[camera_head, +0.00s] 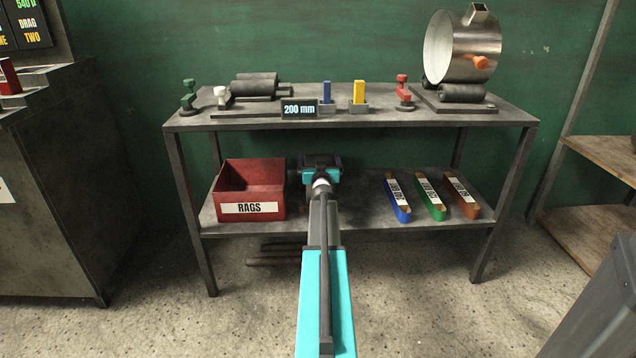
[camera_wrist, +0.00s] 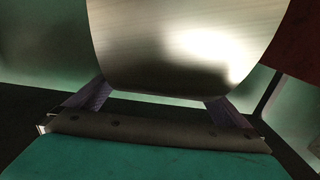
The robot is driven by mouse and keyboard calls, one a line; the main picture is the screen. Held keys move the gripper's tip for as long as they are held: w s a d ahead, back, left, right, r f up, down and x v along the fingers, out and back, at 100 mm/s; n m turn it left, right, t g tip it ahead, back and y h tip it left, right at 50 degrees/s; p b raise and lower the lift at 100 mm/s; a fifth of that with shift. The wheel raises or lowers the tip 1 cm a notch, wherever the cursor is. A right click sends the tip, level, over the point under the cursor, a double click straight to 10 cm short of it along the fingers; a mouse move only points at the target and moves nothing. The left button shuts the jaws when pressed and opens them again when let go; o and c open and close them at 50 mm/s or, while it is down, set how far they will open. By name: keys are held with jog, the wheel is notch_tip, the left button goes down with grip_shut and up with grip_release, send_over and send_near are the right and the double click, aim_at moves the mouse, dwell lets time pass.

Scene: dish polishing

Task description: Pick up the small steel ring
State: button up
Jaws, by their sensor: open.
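A curved, shiny steel surface (camera_wrist: 180,45) fills the upper middle of the wrist view. It looks like the small steel ring, seen very close, but its full outline is cut off. My gripper (camera_wrist: 158,92) is open, its two fingers apart at the steel's lower edge. The steel hides the fingertips, and I cannot tell whether they touch it. In the head view my gripper (camera_head: 322,165) is at the lower shelf, right of the red box. No small ring shows there; my arm hides part of the shelf. A large steel ring (camera_head: 470,48) lies on rollers at the tabletop's right.
The red RAGS box (camera_head: 250,182) stands on the lower shelf (camera_head: 350,217). Blue (camera_head: 397,200), green (camera_head: 430,198) and orange (camera_head: 462,197) labelled holders lie at right. The tabletop edge (camera_head: 390,119) overhangs the shelf. Table legs (camera_head: 190,215) stand at the sides.

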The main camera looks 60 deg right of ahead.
jog(key=shift+w+d, duration=0.3)
jog(key=shift+d, duration=0.1)
dwell(0.3)
jog(key=c, duration=2.2)
jog(key=shift+o, duration=0.2)
jog(key=shift+r, duration=0.2)
